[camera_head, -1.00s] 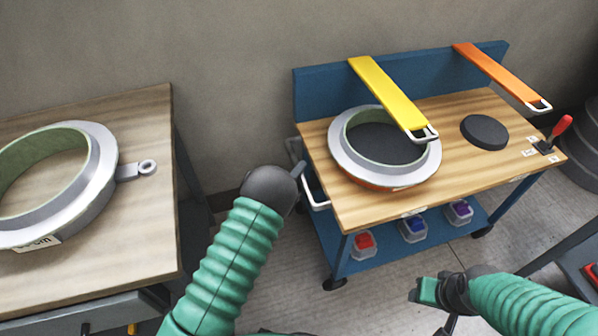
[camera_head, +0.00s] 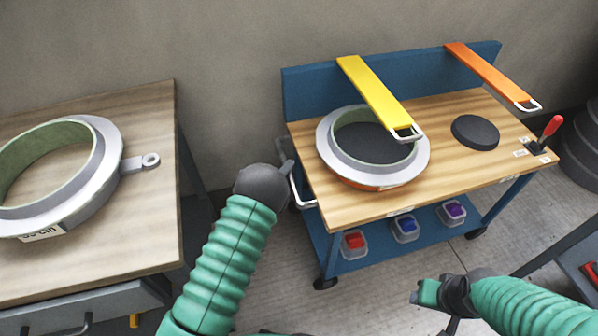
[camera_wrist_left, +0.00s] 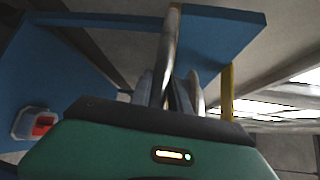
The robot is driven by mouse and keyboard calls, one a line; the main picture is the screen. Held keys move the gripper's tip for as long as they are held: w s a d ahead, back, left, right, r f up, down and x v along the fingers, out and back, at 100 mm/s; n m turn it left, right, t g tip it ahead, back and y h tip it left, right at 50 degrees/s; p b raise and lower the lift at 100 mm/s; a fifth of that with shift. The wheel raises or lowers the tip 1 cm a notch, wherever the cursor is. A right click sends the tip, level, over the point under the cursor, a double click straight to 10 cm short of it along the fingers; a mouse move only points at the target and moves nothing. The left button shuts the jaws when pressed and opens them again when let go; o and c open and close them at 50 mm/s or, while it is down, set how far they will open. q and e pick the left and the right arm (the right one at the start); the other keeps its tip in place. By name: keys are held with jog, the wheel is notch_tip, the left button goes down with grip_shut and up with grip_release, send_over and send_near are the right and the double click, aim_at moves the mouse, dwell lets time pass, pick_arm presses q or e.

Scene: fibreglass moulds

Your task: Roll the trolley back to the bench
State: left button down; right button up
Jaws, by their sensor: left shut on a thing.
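The trolley (camera_head: 350,207) has a wooden top, a blue back panel and a blue lower shelf, and stands on castors against the wall. Its pale handle (camera_head: 298,190) is on its left end. My left gripper (camera_head: 289,167) is at that handle; the wrist hides most of the fingers. In the left wrist view the fingers (camera_wrist_left: 168,95) are closed around the handle bar (camera_wrist_left: 170,50). The wooden-topped bench (camera_head: 150,220) stands to the left, with a gap between it and the trolley. My right gripper (camera_head: 425,292) is low in front of the trolley, apart from it; its fingers are unclear.
Another ring mould (camera_head: 85,190) lies on the bench. A dark table (camera_head: 575,245) stands at right.

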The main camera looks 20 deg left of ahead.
pick_arm(q)
jog(key=s+a+p, duration=0.1)
jog(key=s+a, duration=0.7)
jog(key=a, duration=0.3)
jog(key=shift+a+f, duration=0.15)
jog(key=shift+f, duration=0.15)
pick_arm(e)
jog(key=shift+s+d+r, duration=0.1)
jog(key=shift+s+r, duration=0.35)
jog(key=shift+r, duration=0.15)
pick_arm(q)
jog(key=c, duration=1.5)
grip_release()
jog(key=shift+o, duration=1.2)
jog(key=shift+w+a+r, duration=0.1)
pick_arm(e)
jog(key=shift+w, duration=0.1)
